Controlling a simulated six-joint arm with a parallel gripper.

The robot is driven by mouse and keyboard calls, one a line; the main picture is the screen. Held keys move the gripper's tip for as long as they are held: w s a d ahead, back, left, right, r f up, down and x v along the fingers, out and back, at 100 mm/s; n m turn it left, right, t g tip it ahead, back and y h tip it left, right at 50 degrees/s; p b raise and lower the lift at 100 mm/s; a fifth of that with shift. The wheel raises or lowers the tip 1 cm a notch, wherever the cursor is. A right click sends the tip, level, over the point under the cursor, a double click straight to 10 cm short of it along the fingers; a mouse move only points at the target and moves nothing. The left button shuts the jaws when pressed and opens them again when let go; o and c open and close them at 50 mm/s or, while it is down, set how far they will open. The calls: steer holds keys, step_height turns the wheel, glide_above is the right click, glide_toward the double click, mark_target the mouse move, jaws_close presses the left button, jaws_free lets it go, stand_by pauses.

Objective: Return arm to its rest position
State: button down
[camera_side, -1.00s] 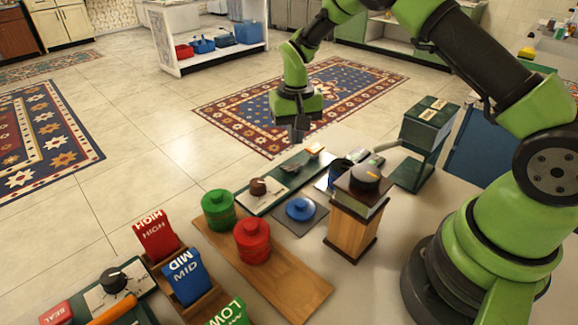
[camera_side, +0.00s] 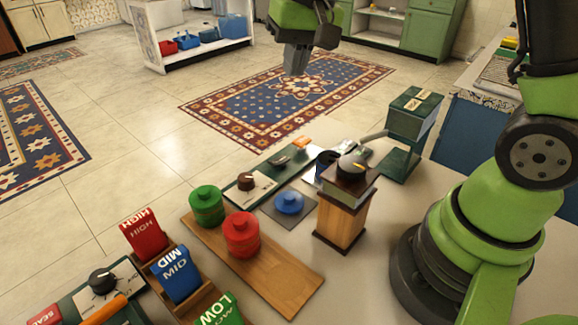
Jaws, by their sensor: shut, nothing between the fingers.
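My gripper (camera_side: 296,60) is at the top of the picture, raised high above the table and seen against the rug and floor behind. It is shut and holds nothing. The upper part of my arm is cut off by the top edge. No object is near the fingers. On the table (camera_side: 395,205) below stand a green lidded canister (camera_side: 207,207), a red lidded canister (camera_side: 242,236) and a blue lidded piece (camera_side: 289,203). The green and red canisters sit on a wooden board (camera_side: 290,287).
A wooden pedestal (camera_side: 342,215) with a dark knob and a green box stand (camera_side: 411,120) rise at the right. HIGH (camera_side: 144,235), MID (camera_side: 176,274) and LOW (camera_side: 217,310) cards stand in a wooden rack. Dial panels lie nearby. The air around my gripper is clear.

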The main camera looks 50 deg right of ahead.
steer(key=s+a+r+t, duration=0.2)
steer(key=s+r, duration=0.1)
steer(key=s, duration=0.6)
steer(key=s+a+r+n+t+y, duration=0.1)
steer(key=s+r, duration=0.3)
steer(key=s, duration=0.5)
steer(key=shift+s+a+t, duration=0.4)
steer(key=shift+t, duration=0.3)
